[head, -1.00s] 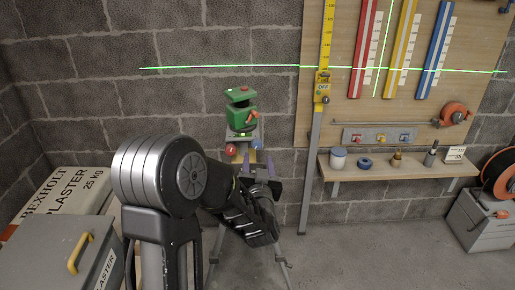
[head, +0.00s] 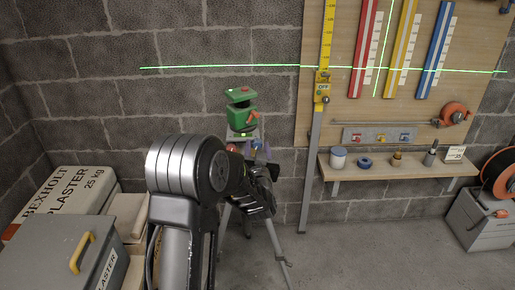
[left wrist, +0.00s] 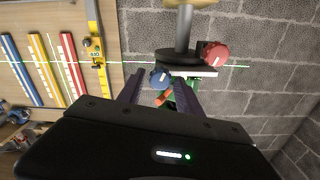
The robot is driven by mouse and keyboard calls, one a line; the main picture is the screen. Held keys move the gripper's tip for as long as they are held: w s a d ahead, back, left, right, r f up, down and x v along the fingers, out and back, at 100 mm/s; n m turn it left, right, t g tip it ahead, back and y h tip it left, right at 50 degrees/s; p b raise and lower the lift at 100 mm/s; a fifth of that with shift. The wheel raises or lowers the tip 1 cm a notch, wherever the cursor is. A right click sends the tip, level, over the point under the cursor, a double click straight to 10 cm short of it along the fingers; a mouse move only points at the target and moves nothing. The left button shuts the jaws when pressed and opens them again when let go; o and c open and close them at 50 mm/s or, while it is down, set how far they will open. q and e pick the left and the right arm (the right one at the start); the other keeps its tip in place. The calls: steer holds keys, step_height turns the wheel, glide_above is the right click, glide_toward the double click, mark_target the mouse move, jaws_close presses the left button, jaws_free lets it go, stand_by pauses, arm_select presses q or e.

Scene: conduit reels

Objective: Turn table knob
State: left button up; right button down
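A green laser level (head: 241,108) sits on a small table on top of a tripod (head: 274,240). Below the table are a red knob (head: 232,148) on the left and a blue knob, which my fingers mostly hide in the head view. In the left wrist view, the blue knob (left wrist: 158,78) appears between my two fingers, with a gap on each side. The red knob (left wrist: 215,54) is outside them, to the right. My left gripper (head: 259,150) is open and empty, close under the table; contact cannot be told. My right gripper is out of view.
A yellow measuring staff (head: 322,88) stands right of the tripod against a board. A shelf (head: 400,170) with small items is further right. Plaster sacks (head: 65,195) and a grey box (head: 50,250) are at left.

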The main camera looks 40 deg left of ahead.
arm_select(q)
jaws_close()
stand_by(0.4)
steer(key=shift+f+n+b, duration=0.2)
steer(key=shift+n+b, duration=0.4)
steer(key=shift+b, duration=0.55)
steer(key=n+b, duration=0.5)
steer(key=b, duration=0.2)
steer(key=shift+r+n+b, duration=0.15)
steer(key=shift+n+b, duration=0.55)
steer(key=shift+n, duration=0.1)
steer(key=shift+o, duration=1)
jaws_free()
steer(key=shift+s, duration=0.1)
